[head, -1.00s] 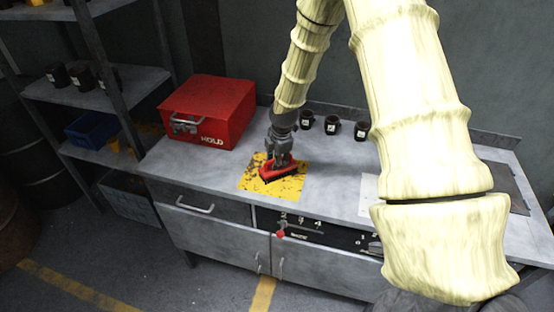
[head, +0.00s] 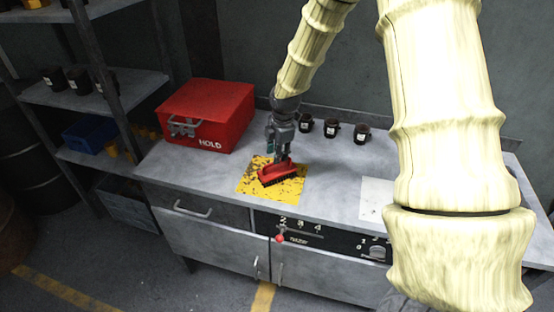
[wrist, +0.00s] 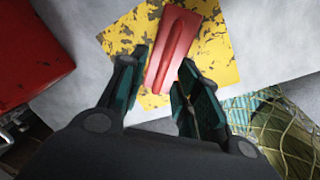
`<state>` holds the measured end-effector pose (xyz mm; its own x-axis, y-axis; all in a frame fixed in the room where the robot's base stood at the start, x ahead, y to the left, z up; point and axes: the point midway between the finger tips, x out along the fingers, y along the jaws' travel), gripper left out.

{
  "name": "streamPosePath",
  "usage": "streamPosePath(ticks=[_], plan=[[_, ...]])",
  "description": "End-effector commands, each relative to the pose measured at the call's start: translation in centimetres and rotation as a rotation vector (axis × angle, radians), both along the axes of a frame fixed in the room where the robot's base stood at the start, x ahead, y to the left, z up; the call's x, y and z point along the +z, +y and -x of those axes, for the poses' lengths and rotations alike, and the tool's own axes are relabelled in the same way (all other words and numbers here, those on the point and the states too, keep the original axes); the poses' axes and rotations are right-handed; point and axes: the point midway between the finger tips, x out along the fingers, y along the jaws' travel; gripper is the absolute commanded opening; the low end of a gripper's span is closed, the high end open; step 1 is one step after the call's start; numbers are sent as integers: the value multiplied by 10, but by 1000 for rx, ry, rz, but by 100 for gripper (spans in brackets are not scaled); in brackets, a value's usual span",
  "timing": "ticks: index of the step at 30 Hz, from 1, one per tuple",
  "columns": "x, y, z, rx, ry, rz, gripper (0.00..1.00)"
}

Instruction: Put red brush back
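The red brush (head: 279,172), with dark bristles underneath, rests on the worn yellow patch (head: 257,190) on the grey bench top. My gripper (head: 278,150) is just behind and above the brush, pointing down. In the wrist view the red brush (wrist: 174,45) lies between and beyond my gripper's fingers (wrist: 164,62). The fingers are spread, with a gap beside the brush, so my gripper looks open. Whether a finger still touches the brush is unclear.
A red HOLD box (head: 208,115) stands left on the bench (head: 335,180). Several dark cups line the back edge. A white sheet (head: 376,200) lies to the right. A panel with a red-knobbed lever (head: 280,238) is in the bench front. Shelves stand at left.

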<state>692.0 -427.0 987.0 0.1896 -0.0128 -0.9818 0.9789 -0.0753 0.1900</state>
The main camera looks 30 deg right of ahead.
Motion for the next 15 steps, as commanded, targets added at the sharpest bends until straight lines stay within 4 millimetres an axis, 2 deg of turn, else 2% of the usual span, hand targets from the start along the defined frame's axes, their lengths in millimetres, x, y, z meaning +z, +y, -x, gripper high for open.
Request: streamPosePath(ticks=[15], plan=[[51,1,10,1,0,0,32]])
